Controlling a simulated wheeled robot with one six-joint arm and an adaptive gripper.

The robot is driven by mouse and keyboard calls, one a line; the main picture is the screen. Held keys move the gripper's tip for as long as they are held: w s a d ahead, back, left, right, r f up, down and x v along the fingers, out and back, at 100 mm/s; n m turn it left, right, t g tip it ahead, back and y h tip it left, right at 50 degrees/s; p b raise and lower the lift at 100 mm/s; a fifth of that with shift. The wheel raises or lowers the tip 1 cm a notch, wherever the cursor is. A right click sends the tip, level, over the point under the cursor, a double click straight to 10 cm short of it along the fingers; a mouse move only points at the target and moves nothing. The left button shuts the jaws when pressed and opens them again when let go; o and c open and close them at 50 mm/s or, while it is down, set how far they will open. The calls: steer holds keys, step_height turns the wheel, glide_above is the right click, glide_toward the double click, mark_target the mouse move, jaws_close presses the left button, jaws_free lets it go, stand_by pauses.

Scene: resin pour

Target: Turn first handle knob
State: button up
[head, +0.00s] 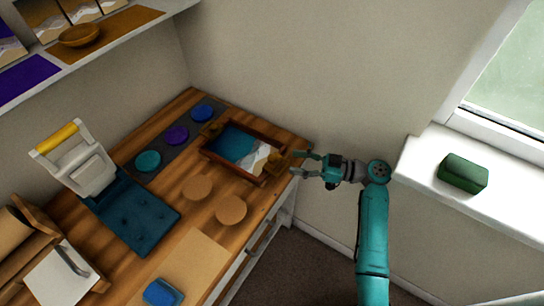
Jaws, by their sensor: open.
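A wooden tray (207,153) with a blue, white and tan wave pattern lies on the wooden worktop. A small golden-brown knob-like piece (275,160) is at its right end, and a similar brown piece (212,129) is at its left end. My gripper (296,162) is open and empty, just right of the tray's right end, with its fingers pointing left toward the golden-brown piece. A small gap seems to show between the fingertips and that piece; whether they touch is hard to tell. Details of the knobs are too small to make out.
Teal, purple and blue discs (177,135) lie on a dark strip behind the tray. Two round cork-coloured pads (231,210) lie in front. A press with a yellow handle (58,138) stands left. A white windowsill (420,165) with a green block (463,173) is right.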

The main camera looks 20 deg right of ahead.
mark_target(272, 158)
steer(key=x, duration=0.8)
jaws_close()
